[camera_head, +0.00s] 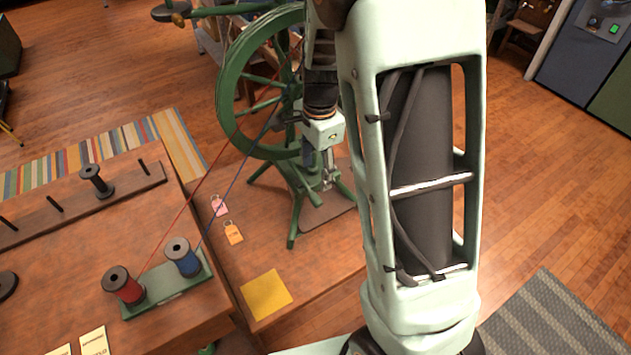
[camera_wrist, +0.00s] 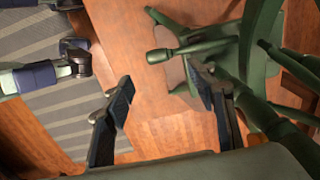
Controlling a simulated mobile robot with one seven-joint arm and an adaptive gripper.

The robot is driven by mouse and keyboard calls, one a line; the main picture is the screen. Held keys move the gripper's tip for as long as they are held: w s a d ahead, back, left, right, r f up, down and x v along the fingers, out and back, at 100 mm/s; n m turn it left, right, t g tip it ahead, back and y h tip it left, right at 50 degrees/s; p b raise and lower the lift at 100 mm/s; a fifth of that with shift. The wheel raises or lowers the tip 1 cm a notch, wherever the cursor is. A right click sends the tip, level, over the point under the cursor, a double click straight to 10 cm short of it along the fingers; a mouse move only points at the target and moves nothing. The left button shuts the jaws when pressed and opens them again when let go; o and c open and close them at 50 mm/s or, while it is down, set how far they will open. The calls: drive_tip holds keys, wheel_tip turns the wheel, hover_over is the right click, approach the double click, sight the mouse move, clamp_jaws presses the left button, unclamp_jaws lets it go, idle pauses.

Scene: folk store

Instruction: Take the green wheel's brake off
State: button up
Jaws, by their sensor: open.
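The green spinning wheel (camera_head: 232,80) stands on a low wooden platform, left of my arm in the head view. Its green frame also shows at the right of the wrist view (camera_wrist: 262,45). My gripper (camera_head: 326,180) is in front of the wheel's lower frame in the head view and hides part of it. In the wrist view my gripper (camera_wrist: 163,82) is open, with nothing between its fingers. A green turned lever with a knob end (camera_wrist: 160,55) lies just beyond the fingertips, apart from them. Whether this is the brake I cannot tell for sure.
A red spool (camera_head: 123,287) and a blue spool (camera_head: 183,260) stand on a green rack, their threads running to the wheel. A pink tag (camera_head: 219,206), an orange tag (camera_head: 233,233) and a yellow cloth (camera_head: 266,294) lie on the platform. A striped grey mat (camera_head: 548,325) is at right.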

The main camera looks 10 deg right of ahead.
drive_tip(key=shift+s+r, duration=0.1)
drive_tip(key=shift+r, duration=1.55)
